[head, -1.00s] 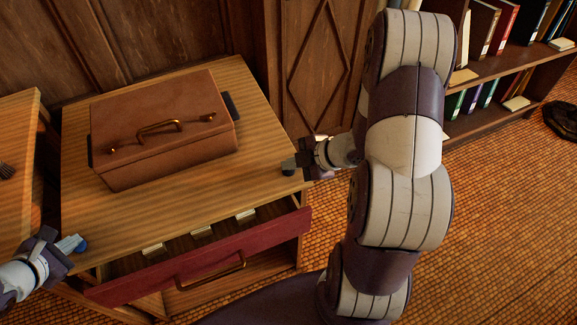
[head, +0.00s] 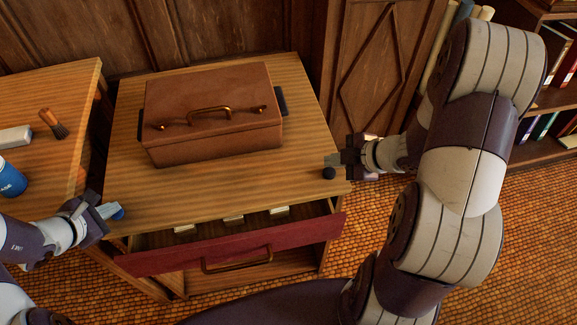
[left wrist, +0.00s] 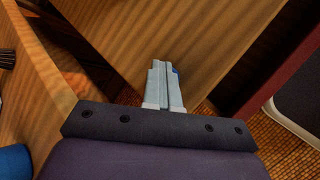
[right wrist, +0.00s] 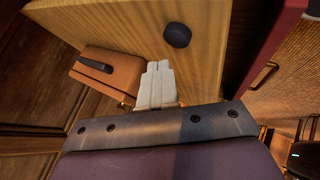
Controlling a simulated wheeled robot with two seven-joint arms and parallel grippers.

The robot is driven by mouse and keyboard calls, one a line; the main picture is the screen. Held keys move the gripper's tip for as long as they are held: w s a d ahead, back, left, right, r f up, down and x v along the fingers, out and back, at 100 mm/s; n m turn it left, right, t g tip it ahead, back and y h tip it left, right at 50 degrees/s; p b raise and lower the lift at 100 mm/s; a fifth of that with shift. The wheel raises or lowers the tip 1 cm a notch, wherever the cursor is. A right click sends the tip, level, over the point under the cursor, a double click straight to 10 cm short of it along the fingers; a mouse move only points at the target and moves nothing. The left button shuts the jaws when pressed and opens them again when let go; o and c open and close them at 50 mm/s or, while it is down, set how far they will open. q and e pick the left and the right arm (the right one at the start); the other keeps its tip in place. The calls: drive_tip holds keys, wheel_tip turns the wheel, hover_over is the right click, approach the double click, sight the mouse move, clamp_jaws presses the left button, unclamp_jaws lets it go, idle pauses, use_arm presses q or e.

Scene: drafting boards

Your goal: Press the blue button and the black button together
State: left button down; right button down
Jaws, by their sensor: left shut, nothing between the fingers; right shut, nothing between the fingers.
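The blue button (head: 117,213) sits at the front left corner of the wooden desk top. My left gripper (head: 107,210) is shut and empty, its tips right beside the button in the picture. In the left wrist view only a sliver of blue (left wrist: 175,71) shows behind the fingers (left wrist: 160,66); contact cannot be told. The black button (head: 329,173) is a dark round knob near the right front corner. My right gripper (head: 332,160) is shut and empty, just behind it in the head view. In the right wrist view the black button (right wrist: 177,34) shows beyond the fingertips (right wrist: 158,65), with a visible gap.
A brown case (head: 213,120) with a brass handle stands on the desk between the buttons. A red-fronted drawer (head: 235,244) is pulled out below the front edge. A second table at left holds a brush (head: 54,124) and a blue can (head: 9,178).

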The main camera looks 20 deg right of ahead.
sight(332, 174)
drive_tip(key=shift+r, duration=2.05)
use_arm(q)
drive_tip(key=shift+r+p, duration=0.7)
drive_tip(key=shift+r, duration=0.3)
use_arm(e)
drive_tip(key=shift+r, duration=0.7)
